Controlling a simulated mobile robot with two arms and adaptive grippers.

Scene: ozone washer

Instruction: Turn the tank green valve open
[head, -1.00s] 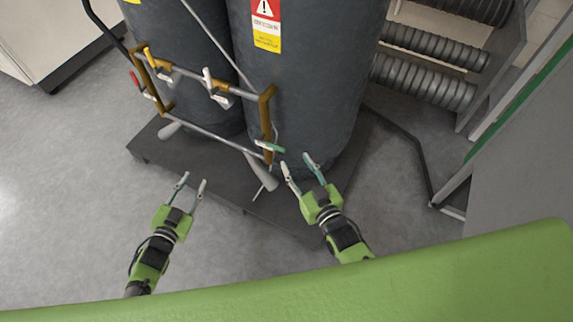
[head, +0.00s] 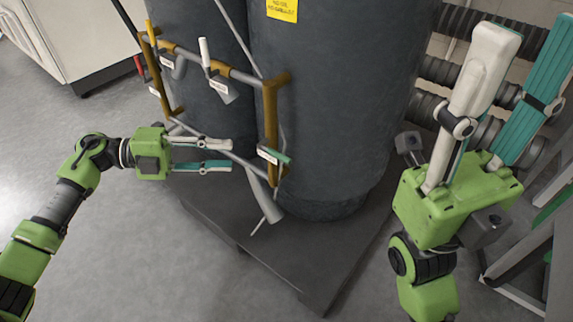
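The green valve handle (head: 273,155) sits at the lower right of the pipe frame, on the brown vertical pipe (head: 271,120), in front of the dark tanks (head: 325,110). A small white label hangs beside it. My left gripper (head: 231,155) points right toward the valve, a short way to its left. Its two fingers are parted and nothing shows between them. My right gripper (head: 530,65) is large and near the camera at the right, fingers pointing up. It is open and empty, well away from the valve.
A white-handled valve (head: 206,55), a yellow one (head: 150,30) and a red one (head: 138,64) sit higher on the frame. A grey funnel-like part (head: 265,195) hangs below. The dark platform (head: 290,255) bears the tanks. Corrugated grey pipes stand behind my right gripper.

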